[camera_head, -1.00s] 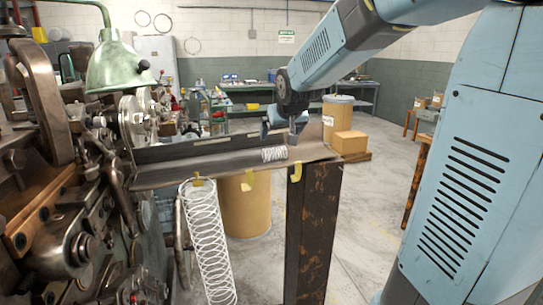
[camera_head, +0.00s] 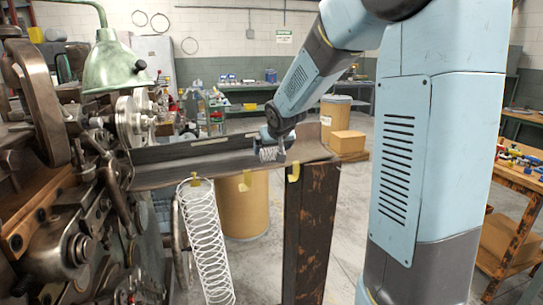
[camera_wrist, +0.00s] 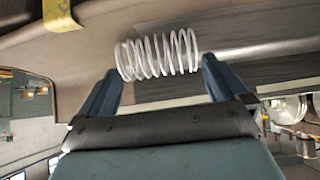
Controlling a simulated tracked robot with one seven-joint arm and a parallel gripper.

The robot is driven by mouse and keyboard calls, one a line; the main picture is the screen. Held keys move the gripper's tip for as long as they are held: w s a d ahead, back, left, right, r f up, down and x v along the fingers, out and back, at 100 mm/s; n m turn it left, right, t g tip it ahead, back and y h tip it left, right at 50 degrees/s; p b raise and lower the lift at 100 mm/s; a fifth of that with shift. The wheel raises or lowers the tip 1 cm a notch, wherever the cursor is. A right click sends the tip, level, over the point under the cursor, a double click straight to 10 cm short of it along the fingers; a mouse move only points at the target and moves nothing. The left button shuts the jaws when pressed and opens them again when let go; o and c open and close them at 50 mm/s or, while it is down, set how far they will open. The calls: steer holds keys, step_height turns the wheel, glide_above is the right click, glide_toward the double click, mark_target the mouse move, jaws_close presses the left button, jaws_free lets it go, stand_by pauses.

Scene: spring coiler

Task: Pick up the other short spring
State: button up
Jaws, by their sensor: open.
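A short white coil spring (camera_head: 271,154) lies on the grey metal tray (camera_head: 205,172), near its right end. My gripper (camera_head: 272,143) is low over the tray at the spring and partly covers it. In the wrist view, the short spring (camera_wrist: 160,55) lies crosswise at the fingertips of my gripper (camera_wrist: 161,68), with one blue finger near each end. The jaws are open. I cannot tell whether either finger touches the spring.
The coiling machine (camera_head: 70,190) fills the left. A rusty post (camera_head: 311,230) stands under the tray's right end. A wooden workbench (camera_head: 520,175) is at right.

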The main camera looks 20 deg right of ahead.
mark_target(271, 150)
steer(key=shift+x, duration=1.55)
steer(key=shift+c, duration=0.2)
steer(key=c, duration=0.8)
